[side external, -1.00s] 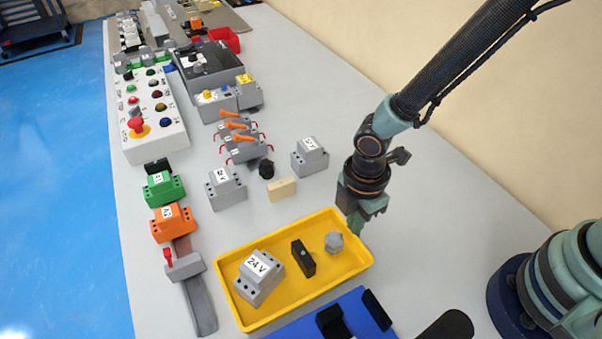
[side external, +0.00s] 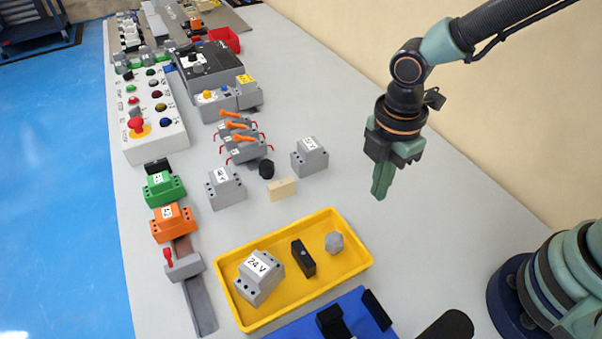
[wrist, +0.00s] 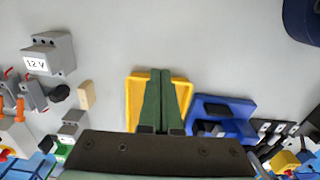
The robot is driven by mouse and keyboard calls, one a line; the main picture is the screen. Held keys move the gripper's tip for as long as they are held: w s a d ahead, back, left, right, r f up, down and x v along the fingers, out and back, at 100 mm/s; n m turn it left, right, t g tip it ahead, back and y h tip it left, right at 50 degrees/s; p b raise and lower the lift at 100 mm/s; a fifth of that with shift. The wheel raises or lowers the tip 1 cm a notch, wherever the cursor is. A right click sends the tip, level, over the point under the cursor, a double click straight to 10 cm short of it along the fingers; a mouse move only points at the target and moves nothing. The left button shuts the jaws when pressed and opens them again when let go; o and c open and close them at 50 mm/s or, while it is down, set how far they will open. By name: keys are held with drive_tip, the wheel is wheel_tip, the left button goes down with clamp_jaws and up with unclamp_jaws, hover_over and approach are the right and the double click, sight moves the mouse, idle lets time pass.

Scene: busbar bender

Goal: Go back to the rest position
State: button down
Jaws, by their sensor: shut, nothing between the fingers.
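My gripper (side external: 380,190) hangs in the air to the right of the yellow tray (side external: 225,276) and above the table, pointing down. Its green fingers are together with nothing between them. In the wrist view the shut fingers (wrist: 160,78) cover much of the yellow tray (wrist: 131,92). The tray holds a grey 24 V block (side external: 259,278), a black block (side external: 303,258) and a grey hexagonal piece (side external: 334,243).
A blue holder (side external: 350,308) with black parts stands in front of the tray. Left of my gripper stand a grey 12 V block (side external: 309,156), a beige block (side external: 282,189) and a black knob (side external: 266,169). The table (side external: 440,220) around my gripper is clear.

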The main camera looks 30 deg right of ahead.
drive_tip(key=d+r+m+t, duration=0.5)
drive_tip(key=d+r+m, duration=1)
drive_tip(key=m, duration=0.3)
drive_tip(key=shift+w+d+r+m+t, duration=0.15)
drive_tip(key=shift+w+d+m+t, duration=0.1)
drive_tip(key=shift+d+m+t, duration=0.1)
